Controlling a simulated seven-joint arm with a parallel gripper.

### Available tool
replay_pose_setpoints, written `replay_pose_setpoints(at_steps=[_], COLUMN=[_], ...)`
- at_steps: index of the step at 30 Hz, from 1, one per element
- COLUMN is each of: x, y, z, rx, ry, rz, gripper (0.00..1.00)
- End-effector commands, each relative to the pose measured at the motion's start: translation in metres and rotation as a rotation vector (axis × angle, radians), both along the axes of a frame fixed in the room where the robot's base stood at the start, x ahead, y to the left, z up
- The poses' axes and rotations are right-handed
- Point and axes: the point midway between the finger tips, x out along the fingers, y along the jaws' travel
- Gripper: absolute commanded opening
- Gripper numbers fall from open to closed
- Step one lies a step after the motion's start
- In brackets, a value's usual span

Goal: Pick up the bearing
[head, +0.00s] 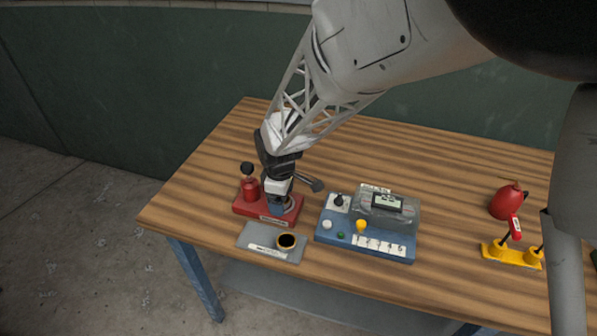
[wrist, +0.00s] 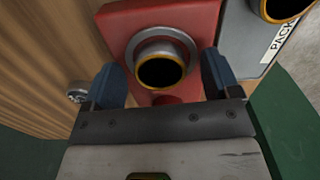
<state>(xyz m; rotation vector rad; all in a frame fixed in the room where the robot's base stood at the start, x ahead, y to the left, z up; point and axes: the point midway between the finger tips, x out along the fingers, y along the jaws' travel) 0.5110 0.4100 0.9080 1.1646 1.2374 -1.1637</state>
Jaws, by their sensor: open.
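A round metal ring with a gold-rimmed dark centre (wrist: 162,48), which looks like the bearing, sits in the red fixture (wrist: 115,25). In the head view the red fixture (head: 240,209) stands near the table's front left, and my gripper (head: 278,206) is down over its right part, hiding most of the ring. In the wrist view my gripper (wrist: 163,80) is open, with one blue finger on each side of the ring. I cannot tell whether the fingers touch it. A similar gold-rimmed dark ring (head: 286,241) is on the grey plate (head: 254,236).
The grey plate lies just in front of the red fixture. A red post with a black knob (head: 248,170) rises left of my gripper. A blue panel box (head: 324,233) stands close on the right.

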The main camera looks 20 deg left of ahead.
Motion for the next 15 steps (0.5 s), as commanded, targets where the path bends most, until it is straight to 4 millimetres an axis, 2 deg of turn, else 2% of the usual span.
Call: replay_pose_setpoints(at_steps=[9,15], x=[-0.0001,-0.0001], y=[0.0,-0.0001], z=[0.0,0.0], rx=[0.0,0.0], ry=[0.0,0.0], rz=[0.0,0.0], gripper=[0.82,0.52])
